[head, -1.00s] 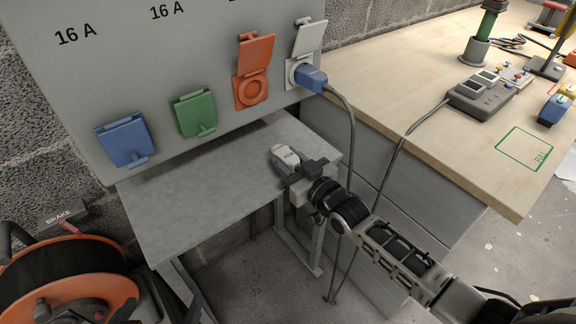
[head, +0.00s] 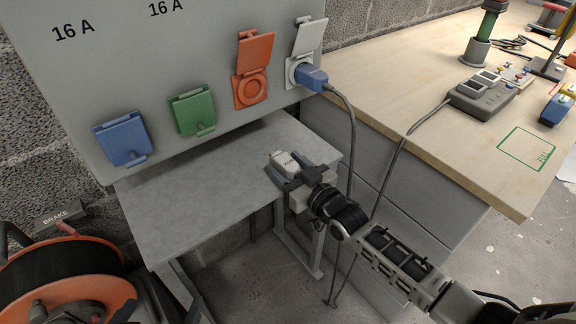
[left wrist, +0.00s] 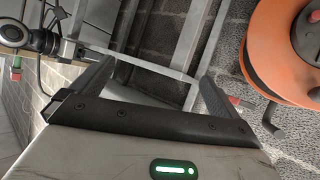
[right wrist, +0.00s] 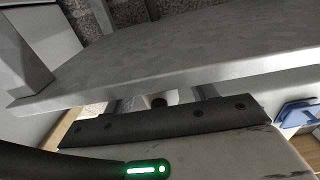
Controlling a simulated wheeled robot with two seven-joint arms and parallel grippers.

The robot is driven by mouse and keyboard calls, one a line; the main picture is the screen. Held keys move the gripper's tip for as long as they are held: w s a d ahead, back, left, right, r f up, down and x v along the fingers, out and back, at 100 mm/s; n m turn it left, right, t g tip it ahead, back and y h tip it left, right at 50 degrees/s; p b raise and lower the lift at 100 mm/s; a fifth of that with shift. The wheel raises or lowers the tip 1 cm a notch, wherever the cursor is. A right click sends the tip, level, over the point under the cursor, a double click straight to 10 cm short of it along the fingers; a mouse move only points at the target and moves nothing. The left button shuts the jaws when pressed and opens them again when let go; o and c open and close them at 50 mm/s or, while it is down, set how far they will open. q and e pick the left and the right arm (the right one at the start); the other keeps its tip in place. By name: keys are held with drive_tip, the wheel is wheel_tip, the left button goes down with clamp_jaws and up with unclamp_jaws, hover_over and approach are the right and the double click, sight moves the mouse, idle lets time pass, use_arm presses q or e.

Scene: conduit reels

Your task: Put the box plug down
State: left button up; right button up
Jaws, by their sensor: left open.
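The box plug (head: 286,160), a pale body with a label on top, is at the right end of the grey metal shelf (head: 195,195). It appears to lie on the surface. My right gripper (head: 291,172) is around it, with spread fingers on both sides. The right wrist view shows gaps between the fingers and a pale part (right wrist: 139,103), but the shelf edge hides much there. My left gripper (left wrist: 152,78) is open and empty in the left wrist view, low near the shelf legs and an orange reel.
A panel (head: 60,80) with blue, green, orange and white sockets rises behind the shelf. A blue plug (head: 310,77) sits in the white socket, its cable hanging down. A wooden bench (head: 420,90) is at right. The orange reel (head: 110,260) is lower left. The shelf's left part is clear.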

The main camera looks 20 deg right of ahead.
drive_tip(key=shift+r, duration=0.3)
drive_tip(key=shift+s+r+p, duration=0.15)
drive_tip(key=shift+r+p, duration=0.25)
drive_tip(key=shift+p, duration=0.15)
drive_tip(key=p+v, duration=0.1)
drive_tip(key=v, duration=1)
use_arm(q)
drive_tip(key=shift+s+a+r, duration=0.1)
drive_tip(key=shift+r, duration=0.45)
use_arm(e)
drive_tip(key=s+a+m+g+h, duration=0.1)
drive_tip(key=s+a+g, duration=0.1)
drive_tip(key=s, duration=0.4)
drive_tip(key=s+a+f+m+g+h, duration=0.1)
drive_tip(key=s+a+g, duration=0.2)
drive_tip(key=s, duration=0.4)
drive_tip(key=shift+s+a, duration=0.3)
drive_tip(key=shift+a, duration=0.5)
use_arm(q)
drive_tip(key=shift+r, duration=0.1)
